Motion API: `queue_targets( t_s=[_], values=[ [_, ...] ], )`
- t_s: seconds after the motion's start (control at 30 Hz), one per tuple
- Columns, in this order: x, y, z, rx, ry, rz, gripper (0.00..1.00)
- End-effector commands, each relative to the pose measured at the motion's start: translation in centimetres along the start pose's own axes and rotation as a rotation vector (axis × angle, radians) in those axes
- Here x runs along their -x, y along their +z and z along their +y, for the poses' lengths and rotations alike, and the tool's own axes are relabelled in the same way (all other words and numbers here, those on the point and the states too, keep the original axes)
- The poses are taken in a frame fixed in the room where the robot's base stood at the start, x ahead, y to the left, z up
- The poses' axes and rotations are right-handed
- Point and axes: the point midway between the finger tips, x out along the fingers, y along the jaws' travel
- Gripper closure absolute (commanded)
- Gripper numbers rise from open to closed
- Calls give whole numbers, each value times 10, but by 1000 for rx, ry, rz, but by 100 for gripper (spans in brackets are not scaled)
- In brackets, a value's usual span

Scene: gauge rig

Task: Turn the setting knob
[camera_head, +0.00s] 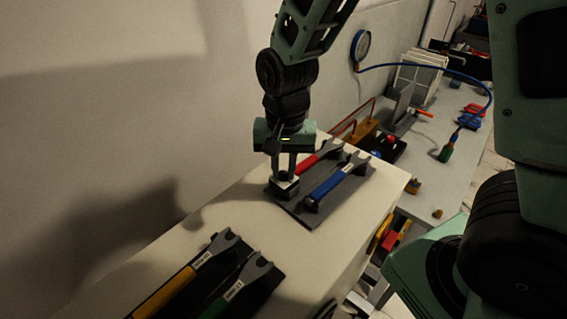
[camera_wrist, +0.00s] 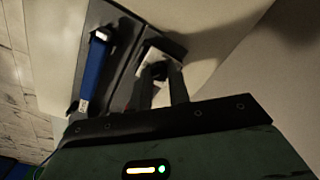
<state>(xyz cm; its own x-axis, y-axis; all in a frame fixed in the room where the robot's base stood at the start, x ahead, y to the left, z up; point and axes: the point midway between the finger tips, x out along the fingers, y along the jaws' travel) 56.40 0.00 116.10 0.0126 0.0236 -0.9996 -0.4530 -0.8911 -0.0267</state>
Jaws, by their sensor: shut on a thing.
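No setting knob can be made out for certain. My gripper (camera_head: 285,178) points down at the near left corner of a dark grey plate (camera_head: 290,213). Its fingers are shut on a small dark block with a pale part (camera_head: 287,188), at the near end of a red handle (camera_head: 307,164). The block also shows between and behind the fingers in the wrist view (camera_wrist: 148,60). The fingers hide part of it, so I cannot tell whether it is a knob or the handle's end. A blue handle (camera_head: 335,186) lies parallel on the right, apart from my gripper.
Yellow (camera_head: 165,292) and green (camera_head: 218,305) handles lie nearer on the pale bench top (camera_head: 225,205). A blue-rimmed gauge (camera_head: 361,45) is on the wall, with a blue hose (camera_head: 430,67) running right. A cluttered grey bench (camera_head: 430,150) stands behind. The wall is close on the left.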

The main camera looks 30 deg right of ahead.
Motion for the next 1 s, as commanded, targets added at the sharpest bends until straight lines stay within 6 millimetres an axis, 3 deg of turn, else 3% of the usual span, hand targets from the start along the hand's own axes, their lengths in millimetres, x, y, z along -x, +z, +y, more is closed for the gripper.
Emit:
queue_targets(
  t_s=[0.63, 0.67, 0.73, 1.0],
  values=[
    [0, 0, 0, -55, 0, 1, 100],
    [0, 0, 0, -55, 0, 1, 79],
    [0, 0, 0, -55, 0, 1, 60],
    [0, 0, 0, -54, 0, 1, 59]
  ],
)
